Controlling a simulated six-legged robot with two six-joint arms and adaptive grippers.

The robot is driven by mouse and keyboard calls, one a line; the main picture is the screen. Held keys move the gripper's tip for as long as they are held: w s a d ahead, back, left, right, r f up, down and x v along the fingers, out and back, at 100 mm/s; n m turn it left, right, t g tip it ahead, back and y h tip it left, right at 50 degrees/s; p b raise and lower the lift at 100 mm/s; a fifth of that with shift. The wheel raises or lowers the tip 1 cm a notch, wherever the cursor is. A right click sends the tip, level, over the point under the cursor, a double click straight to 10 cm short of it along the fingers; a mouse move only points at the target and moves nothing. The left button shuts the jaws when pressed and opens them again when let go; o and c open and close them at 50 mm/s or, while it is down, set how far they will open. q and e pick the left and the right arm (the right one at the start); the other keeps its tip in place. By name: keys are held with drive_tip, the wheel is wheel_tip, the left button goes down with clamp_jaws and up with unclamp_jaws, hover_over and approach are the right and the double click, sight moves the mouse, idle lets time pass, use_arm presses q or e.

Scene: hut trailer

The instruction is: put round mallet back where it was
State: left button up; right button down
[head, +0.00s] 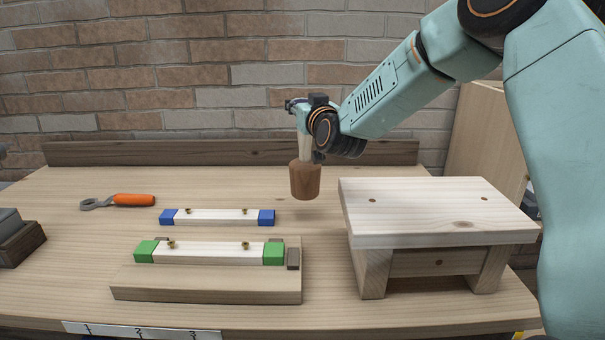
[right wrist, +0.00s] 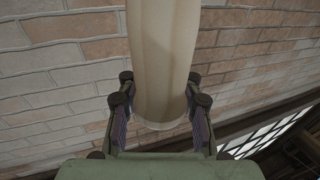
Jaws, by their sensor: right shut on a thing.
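The round mallet (head: 306,180) has a brown cylindrical head and a pale handle. It hangs head down above the back middle of the bench, its head apart from the surface. My right gripper (head: 309,135) is shut on the mallet's handle. In the right wrist view, the pale handle (right wrist: 164,60) stands between the two fingers of the right gripper (right wrist: 160,112). The mallet's head is out of the right wrist view. My left gripper is not in view.
A small wooden stool (head: 440,212) stands at the right. A board (head: 205,290) bears a green-ended strip (head: 210,253); a blue-ended strip (head: 215,217) lies behind it. An orange-handled wrench (head: 132,200) lies at left.

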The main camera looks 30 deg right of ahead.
sight(300, 134)
wheel_tip(300, 134, down, 4)
drive_tip(key=shift+w+d+r, duration=0.1)
drive_tip(key=f+b, duration=0.1)
drive_tip(key=f, duration=0.2)
drive_tip(key=shift+s+f, duration=0.1)
drive_tip(key=shift+s, duration=0.1)
drive_tip(key=shift+w, duration=0.15)
drive_tip(key=shift+f, duration=0.15)
drive_tip(key=c, duration=1.5)
unclamp_jaws()
drive_tip(key=o, duration=0.3)
drive_tip(key=shift+o, duration=1.4)
